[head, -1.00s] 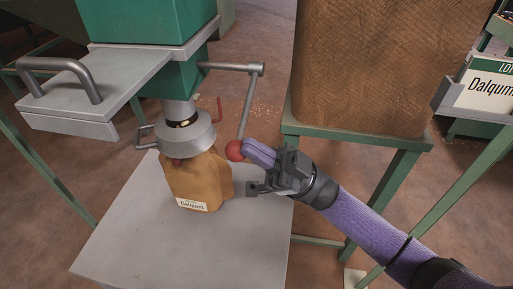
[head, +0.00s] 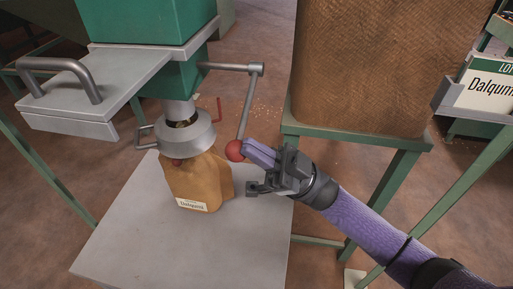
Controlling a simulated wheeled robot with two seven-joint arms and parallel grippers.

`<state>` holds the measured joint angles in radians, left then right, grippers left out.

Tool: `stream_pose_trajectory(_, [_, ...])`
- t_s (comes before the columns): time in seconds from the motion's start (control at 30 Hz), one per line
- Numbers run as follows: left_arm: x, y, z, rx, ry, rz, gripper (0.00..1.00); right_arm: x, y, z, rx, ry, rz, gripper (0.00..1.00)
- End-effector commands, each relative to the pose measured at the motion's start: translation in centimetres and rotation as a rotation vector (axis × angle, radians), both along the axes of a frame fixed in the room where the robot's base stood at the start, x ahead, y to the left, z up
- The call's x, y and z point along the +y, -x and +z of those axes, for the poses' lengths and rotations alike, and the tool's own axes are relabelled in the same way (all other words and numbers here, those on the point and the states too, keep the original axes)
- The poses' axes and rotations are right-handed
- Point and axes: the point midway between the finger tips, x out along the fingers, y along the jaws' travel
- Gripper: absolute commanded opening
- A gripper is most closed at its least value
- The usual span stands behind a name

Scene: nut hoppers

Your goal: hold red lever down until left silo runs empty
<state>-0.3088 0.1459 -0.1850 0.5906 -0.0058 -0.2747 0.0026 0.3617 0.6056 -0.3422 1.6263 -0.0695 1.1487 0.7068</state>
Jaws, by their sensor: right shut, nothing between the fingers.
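The lever is a grey rod with a red ball knob (head: 235,151) at its lower end, hanging from a horizontal bar on the green hopper (head: 187,72). My right gripper (head: 248,148) is shut and empty, its fingertips at the red knob, apparently touching it from the right. Below the hopper's grey spout (head: 184,134) hangs a brown bag (head: 197,178) labelled "Dalqumi", above or on a grey platform. A dark opening with some tan content shows in the spout's collar. The hopper's upper part is out of frame. My left gripper is not in view.
A large brown block-like sack (head: 385,65) stands on a green frame (head: 355,137) right of the lever. A grey slide plate with a handle (head: 62,75) juts out at the left. A labelled sign (head: 487,88) is at the right edge. Small crumbs lie on the floor.

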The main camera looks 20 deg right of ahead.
Motion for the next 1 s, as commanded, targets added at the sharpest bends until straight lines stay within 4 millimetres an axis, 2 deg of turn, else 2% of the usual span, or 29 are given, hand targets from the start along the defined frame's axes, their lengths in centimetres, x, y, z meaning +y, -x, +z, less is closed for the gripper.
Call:
stream_pose_trajectory(0.53, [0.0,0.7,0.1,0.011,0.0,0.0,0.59,0.0,0.0,0.0,0.002,0.001,-0.001,0.0])
stream_pose_trajectory(1.0, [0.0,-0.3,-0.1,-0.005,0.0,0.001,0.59,0.0,0.0,0.0,0.002,0.001,-0.001,0.0])
